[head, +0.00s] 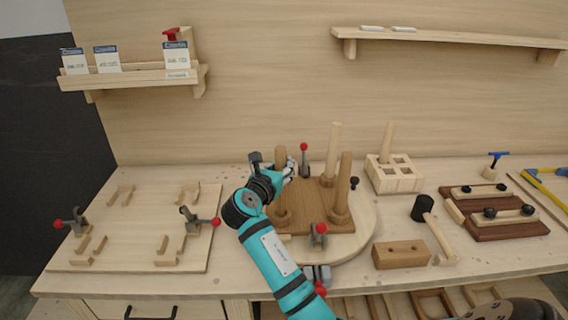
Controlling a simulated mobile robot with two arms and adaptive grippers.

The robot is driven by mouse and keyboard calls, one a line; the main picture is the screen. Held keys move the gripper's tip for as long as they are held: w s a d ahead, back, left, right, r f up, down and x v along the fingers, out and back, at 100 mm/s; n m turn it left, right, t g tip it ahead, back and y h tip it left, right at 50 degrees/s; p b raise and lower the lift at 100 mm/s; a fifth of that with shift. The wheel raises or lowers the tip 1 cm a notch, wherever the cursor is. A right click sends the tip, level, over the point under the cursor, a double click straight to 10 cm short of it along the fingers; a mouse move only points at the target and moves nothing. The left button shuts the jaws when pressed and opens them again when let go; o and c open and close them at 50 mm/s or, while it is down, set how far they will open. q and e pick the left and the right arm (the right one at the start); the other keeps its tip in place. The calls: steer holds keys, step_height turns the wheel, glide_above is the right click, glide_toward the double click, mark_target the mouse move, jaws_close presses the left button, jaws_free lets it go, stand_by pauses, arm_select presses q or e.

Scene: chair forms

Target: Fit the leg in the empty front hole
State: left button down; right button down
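The chair seat (311,192) is a brown wooden board lying on a round pale turntable (365,222). A brown leg (280,154) stands roughly upright over the seat's front left corner. My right gripper (287,170) is around its middle and appears shut on it. My teal arm covers part of the leg, and I cannot tell how deep its lower end sits. Another brown leg (344,182) stands at the front right corner, and a paler leg (333,150) stands at the back right. The back left corner is hidden. My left gripper is not in view.
A slotted wooden block (394,174) holds a pale peg (387,141). A mallet (430,215) and a drilled brown block (401,254) lie to the right. Red-tipped clamps (318,234) (304,160) stand by the seat. A jig board (125,258) lies left.

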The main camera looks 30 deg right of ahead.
steer(key=shift+f, duration=0.35)
stand_by(0.6)
steer(key=c, duration=1.2)
jaws_free()
